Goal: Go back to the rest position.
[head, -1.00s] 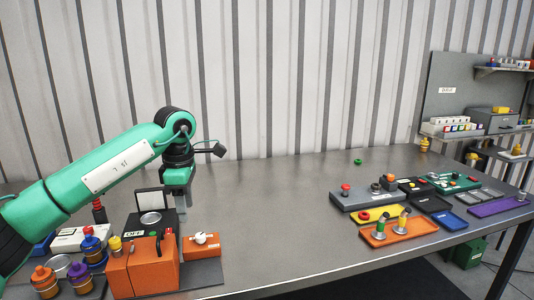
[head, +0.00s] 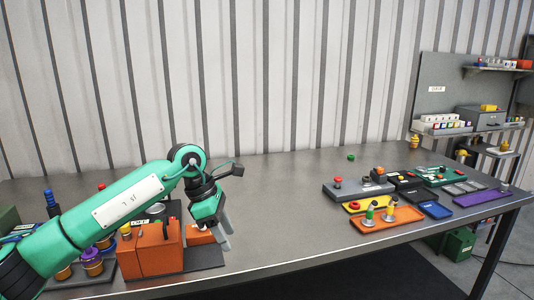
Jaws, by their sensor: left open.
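My left arm comes in from the left in the head view. Its gripper (head: 226,236) is open and empty, beside the right end of the orange box (head: 150,250) and over the grey mat near the table's front edge. Its fingers point down and slightly right. A smaller orange block (head: 200,235) sits partly hidden behind the gripper. My right gripper is not in view.
Bottles, including a purple one (head: 92,262), stand behind and below my left arm, partly hidden. At the right are an orange tray (head: 387,219), a purple tray (head: 482,198) and a grey button box (head: 345,190). The table's middle is clear.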

